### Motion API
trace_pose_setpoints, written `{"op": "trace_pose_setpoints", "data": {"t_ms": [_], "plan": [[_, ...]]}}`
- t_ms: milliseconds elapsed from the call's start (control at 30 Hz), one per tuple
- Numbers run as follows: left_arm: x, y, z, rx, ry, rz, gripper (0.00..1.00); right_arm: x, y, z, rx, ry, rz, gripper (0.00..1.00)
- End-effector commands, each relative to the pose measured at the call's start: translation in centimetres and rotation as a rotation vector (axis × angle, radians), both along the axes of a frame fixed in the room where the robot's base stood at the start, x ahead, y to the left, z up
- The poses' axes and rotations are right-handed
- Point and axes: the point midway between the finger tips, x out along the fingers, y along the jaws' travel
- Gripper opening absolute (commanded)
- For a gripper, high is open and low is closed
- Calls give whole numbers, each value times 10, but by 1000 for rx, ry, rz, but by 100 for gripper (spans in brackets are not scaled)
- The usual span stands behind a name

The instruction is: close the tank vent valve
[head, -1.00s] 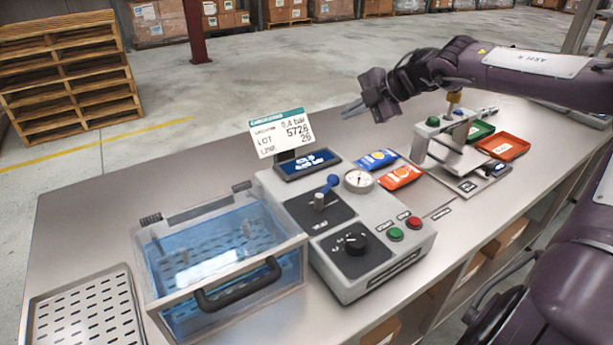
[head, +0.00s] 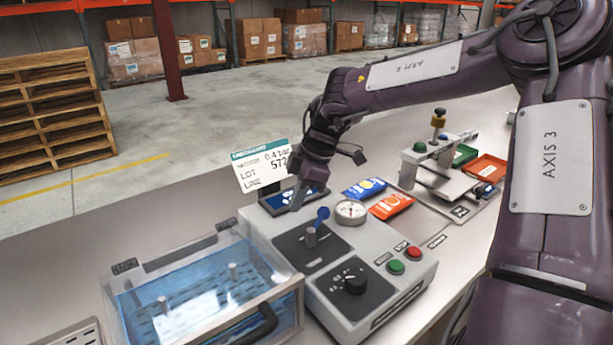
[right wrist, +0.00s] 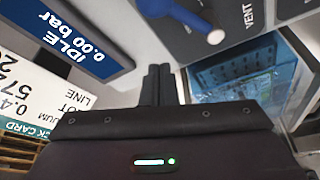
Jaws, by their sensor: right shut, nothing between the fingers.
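The tank vent valve is a blue lever (head: 322,215) on a short grey stem, standing on a dark plate of the grey control box (head: 375,285). In the head view the lever points back and slightly right from the stem. The right wrist view shows the blue lever (right wrist: 182,14) at the top, with the word VENT beside it. My right gripper (head: 297,198) is shut and empty, fingers pointing down, just left of and behind the lever, apart from it. Its closed fingers also show in the right wrist view (right wrist: 158,75). My left gripper is out of view.
A display (right wrist: 75,40) reading IDLE 0.00 bar and a lot card (head: 258,168) stand close to my right gripper. A clear-lidded water tank (head: 205,290) sits left of the box. A gauge (head: 351,211), black knob (head: 349,281) and sachets (head: 390,206) are to the right.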

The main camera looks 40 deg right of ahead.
Motion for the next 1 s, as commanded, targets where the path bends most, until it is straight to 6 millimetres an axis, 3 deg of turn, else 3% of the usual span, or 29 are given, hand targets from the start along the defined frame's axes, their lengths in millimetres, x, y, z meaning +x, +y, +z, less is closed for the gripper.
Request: {"op": "trace_pose_setpoints", "data": {"t_ms": [67, 200, 400, 1000], "plan": [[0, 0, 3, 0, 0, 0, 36, 1, 2, -12, 1, 2, 0, 0], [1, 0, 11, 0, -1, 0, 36, -12, -18, -12, 0, -2, -3, 0], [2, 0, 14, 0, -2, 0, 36, -19, -29, -16, 0, -2, -1, 0], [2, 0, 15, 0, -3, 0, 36, -22, -31, -17, 2, -3, -42, 0]]}}
